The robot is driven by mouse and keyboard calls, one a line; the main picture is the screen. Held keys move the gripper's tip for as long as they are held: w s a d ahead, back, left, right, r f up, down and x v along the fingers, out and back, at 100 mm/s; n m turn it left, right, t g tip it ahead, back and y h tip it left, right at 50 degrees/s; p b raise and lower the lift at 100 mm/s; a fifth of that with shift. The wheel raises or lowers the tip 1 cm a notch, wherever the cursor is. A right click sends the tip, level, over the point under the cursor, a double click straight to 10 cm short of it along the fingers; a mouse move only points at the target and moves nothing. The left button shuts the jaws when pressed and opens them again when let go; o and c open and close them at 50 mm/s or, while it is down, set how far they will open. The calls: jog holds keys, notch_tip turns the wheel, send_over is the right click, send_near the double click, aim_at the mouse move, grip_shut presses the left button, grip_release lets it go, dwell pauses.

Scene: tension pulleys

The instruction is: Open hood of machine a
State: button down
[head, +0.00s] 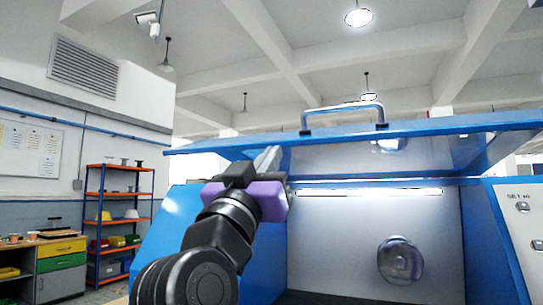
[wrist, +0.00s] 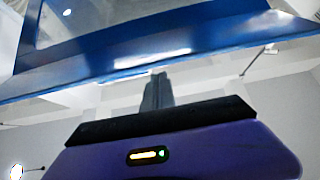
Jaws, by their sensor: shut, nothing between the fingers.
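The blue hood (head: 450,124) of the machine (head: 170,225) is raised, its panel tilted up above the open, lit interior. A metal handle (head: 342,107) is fixed on top near the hood's front edge. My gripper (head: 268,158) is shut and empty, with its fingers just under the hood's edge, to the left of the handle. In the wrist view, the shut fingers (wrist: 156,92) point at the hood's blue edge (wrist: 130,66). I cannot tell whether the fingertips touch it.
Inside the machine is a round metal part (head: 400,260) before a grey back wall. A control panel (head: 520,220) stands at the right. An orange and blue shelf (head: 118,215) and a drawer cabinet (head: 62,262) stand at the left, away from the machine.

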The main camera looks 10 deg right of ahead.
jog(key=s+a+f+n+t+y+b, duration=0.1)
jog(key=s+a+f+n+t+y, duration=0.45)
jog(key=a, duration=0.25)
notch_tip(320, 180, down, 10)
jog(key=a+n+y, duration=0.3)
jog(key=n+y, duration=0.3)
jog(key=y, duration=0.4)
jog(key=s+d+f+n+g+y+p, duration=0.1)
jog(key=s+d+f+n+g+y, duration=0.15)
jog(key=f, duration=0.75)
jog(key=s+d+f+n+g+y+p, duration=0.1)
jog(key=s+f+y, duration=0.25)
jog(key=f, duration=0.65)
jog(key=s+d+f+m+g+h+p, duration=0.1)
jog(key=s+d+f, duration=0.4)
jog(key=s, duration=0.6)
jog(key=s+d+f+m+g+h+p, duration=0.1)
jog(key=s+d+f+m+g+h, duration=0.2)
jog(key=s+d+f, duration=0.3)
jog(key=s+d+f+m+g+h+p, duration=0.1)
jog(key=s+d+f+m+g+h, duration=0.1)
jog(key=s+d+f, duration=0.3)
jog(key=s+f+m+g, duration=0.1)
jog(key=s+f, duration=0.3)
jog(key=s, duration=0.6)
jog(key=shift+s+d+f+m+g+p, duration=0.25)
jog(key=shift+s+f+m+g+p, duration=0.05)
jog(key=shift+s+f+m+g, duration=0.1)
